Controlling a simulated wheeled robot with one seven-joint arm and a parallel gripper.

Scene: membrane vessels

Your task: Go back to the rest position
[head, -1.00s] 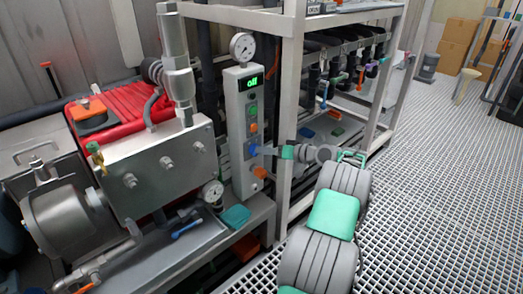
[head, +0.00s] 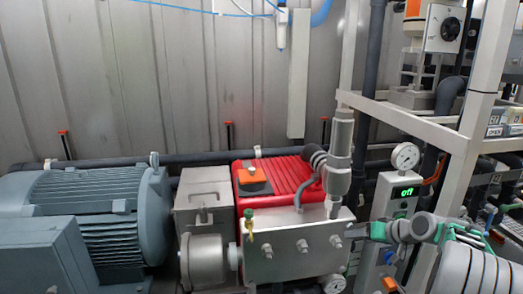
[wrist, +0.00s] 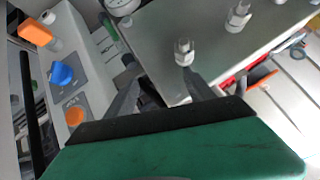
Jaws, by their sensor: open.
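My gripper (head: 372,231) shows at the right of the head view, at the end of my grey and green arm, in front of the control box. In the wrist view my gripper (wrist: 163,94) is open, its two grey fingers apart with nothing held between them. The control box (head: 404,212) is a pale upright panel with a green display reading "off"; my arm hides part of its front. Its blue button (wrist: 62,74) and orange knobs show at the left of the wrist view, to the side of the fingers.
A steel pump block (head: 290,252) with bolts stands left of the control box, and it also fills the wrist view's top (wrist: 215,40). Behind it is a red ribbed housing (head: 285,180). A blue-grey motor (head: 95,210) stands at the left. A white frame post (head: 470,130) rises at the right.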

